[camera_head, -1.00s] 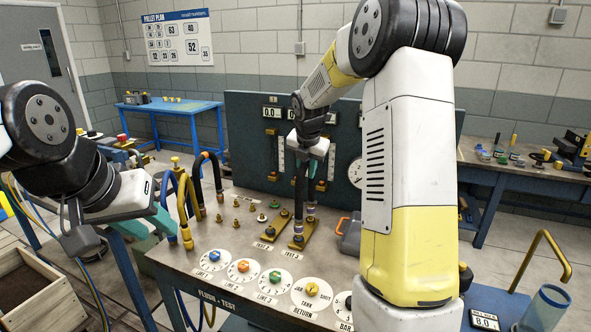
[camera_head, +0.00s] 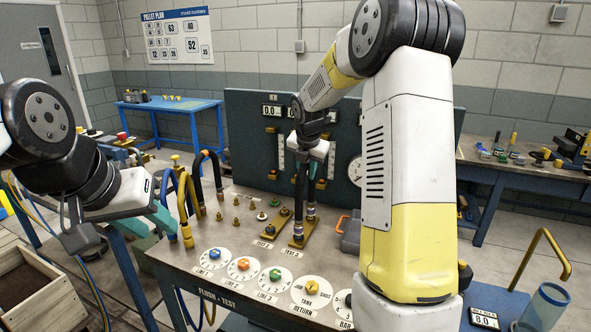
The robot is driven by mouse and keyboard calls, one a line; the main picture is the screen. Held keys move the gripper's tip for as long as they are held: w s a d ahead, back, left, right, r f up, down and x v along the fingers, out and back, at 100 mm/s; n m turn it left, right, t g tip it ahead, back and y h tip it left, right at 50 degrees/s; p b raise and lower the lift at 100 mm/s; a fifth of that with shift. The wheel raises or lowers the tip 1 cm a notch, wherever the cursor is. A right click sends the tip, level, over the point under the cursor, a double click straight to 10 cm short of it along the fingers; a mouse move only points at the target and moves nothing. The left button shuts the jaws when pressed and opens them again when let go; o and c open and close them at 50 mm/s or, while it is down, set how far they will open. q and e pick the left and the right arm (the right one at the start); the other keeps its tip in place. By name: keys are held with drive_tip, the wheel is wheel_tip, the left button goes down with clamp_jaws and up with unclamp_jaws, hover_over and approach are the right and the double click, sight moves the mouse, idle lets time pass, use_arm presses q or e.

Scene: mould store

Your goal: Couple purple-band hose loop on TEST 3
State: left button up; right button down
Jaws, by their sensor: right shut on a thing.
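A dark hose loop (camera_head: 302,187) hangs upright from my right gripper (camera_head: 314,152), which is shut on its top. Its two lower ends, with light metal fittings, are at the right brass plate (camera_head: 301,236) on the bench. I cannot tell whether they are seated, and the band's colour is too small to be sure of. A second brass plate (camera_head: 273,227) lies just left of it, with small ports. Both plates have TEST labels at their front, with numbers hard to read.
Other hose loops, black (camera_head: 208,175) and yellow (camera_head: 185,205), stand at the bench's left. Coloured knobs (camera_head: 275,275) line the front. A dark gauge panel (camera_head: 245,130) rises behind. My right arm hides the bench's right part. A wooden crate (camera_head: 62,268) is at lower left.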

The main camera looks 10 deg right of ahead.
sight(308, 164)
drive_tip(key=shift+f, duration=0.95)
idle(1.7)
drive_tip(key=c, duration=1.1)
unclamp_jaws()
drive_tip(key=v, duration=0.7)
drive_tip(key=shift+r, duration=0.25)
drive_tip(key=shift+s+r, duration=0.15)
